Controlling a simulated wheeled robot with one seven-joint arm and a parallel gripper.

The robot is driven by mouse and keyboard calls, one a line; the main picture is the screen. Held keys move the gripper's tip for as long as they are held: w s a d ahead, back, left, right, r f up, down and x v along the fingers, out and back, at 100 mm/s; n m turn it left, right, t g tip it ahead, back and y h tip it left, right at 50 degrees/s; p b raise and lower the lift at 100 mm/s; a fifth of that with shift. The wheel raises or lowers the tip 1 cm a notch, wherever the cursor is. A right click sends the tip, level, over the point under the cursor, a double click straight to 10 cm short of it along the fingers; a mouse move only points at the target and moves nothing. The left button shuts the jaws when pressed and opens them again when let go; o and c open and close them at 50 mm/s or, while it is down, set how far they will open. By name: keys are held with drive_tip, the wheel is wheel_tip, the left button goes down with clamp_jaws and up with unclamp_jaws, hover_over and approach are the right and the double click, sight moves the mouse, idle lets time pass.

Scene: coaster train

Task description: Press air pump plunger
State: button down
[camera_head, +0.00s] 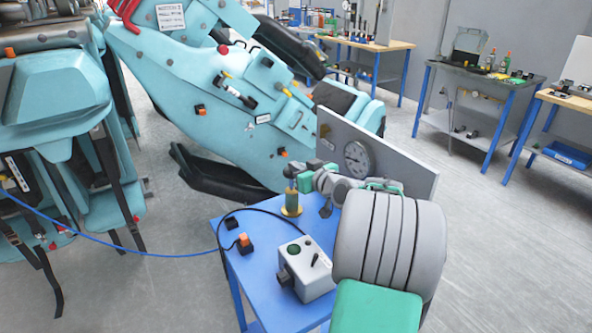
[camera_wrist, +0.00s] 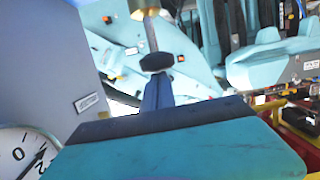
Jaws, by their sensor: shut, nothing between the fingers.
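The air pump (camera_head: 291,209) stands upright on the blue table, with a yellow foot. My gripper (camera_head: 291,185) is directly over it and hides its top in the head view. In the wrist view the brass pump body (camera_wrist: 145,5) is at the top edge. A thin plunger rod (camera_wrist: 151,35) runs from it to a dark round knob (camera_wrist: 158,61). My gripper (camera_wrist: 157,80) is shut and empty, its fingertips lined up with the knob's end. They look very close to the knob; I cannot tell whether they touch.
A grey panel with a round gauge (camera_head: 356,157) stands behind my arm. A grey control box with a green button (camera_head: 294,249) and an orange switch (camera_head: 244,243) on a cable are on the blue table (camera_head: 266,266). Teal coaster cars (camera_head: 228,95) fill the left and back.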

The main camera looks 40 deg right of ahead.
wheel_tip(320, 180, down, 5)
drive_tip(key=b, duration=0.4)
drive_tip(key=shift+s+f, duration=0.1)
drive_tip(key=s+r, duration=0.7)
drive_tip(key=s, duration=0.2)
drive_tip(key=shift+s+a+r, duration=0.15)
drive_tip(key=shift+s+a, duration=0.1)
drive_tip(key=shift+a, duration=0.05)
drive_tip(key=shift+r, duration=0.1)
idle(1.2)
